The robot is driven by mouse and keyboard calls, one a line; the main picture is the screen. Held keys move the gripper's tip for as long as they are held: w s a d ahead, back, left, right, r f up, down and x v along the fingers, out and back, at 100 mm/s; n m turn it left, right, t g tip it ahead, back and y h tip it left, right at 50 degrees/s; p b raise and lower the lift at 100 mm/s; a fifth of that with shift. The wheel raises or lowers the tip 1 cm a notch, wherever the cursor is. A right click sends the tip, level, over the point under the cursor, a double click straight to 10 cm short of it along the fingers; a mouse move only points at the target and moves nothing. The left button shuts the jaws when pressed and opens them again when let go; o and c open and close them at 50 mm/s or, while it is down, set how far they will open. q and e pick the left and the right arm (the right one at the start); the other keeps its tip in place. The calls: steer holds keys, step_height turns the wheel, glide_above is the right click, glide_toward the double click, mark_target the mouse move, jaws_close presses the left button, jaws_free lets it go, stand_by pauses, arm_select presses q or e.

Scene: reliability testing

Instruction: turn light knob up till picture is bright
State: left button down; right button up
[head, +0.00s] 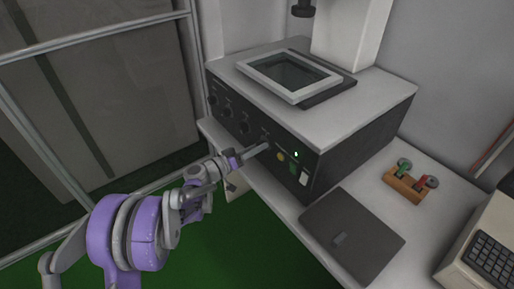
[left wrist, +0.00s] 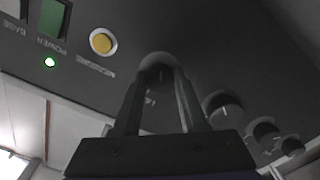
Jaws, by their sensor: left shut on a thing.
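A dark-fronted machine (head: 350,145) stands on the bench with a row of round knobs on its front. My left gripper (head: 262,147) reaches its front panel and is shut on the knob nearest the yellow button. In the left wrist view, the two fingers of the left gripper (left wrist: 160,80) close on both sides of this knob (left wrist: 157,60). The label by it is mostly hidden by the fingers. The framed screen (head: 288,72) on top of the machine looks dark, with no clear picture. My right gripper is not in view.
Beside the held knob are a yellow button (head: 281,156), a lit green lamp (head: 296,154) and a white switch (head: 304,177). More knobs (head: 244,128) run to the left. A dark flat panel (head: 352,236), a small orange holder (head: 405,186) and a keyboard (head: 492,262) are at right.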

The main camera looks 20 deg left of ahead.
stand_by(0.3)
arm_select(q)
steer(key=shift+c, duration=2.2)
jaws_free()
steer(key=v, duration=1.1)
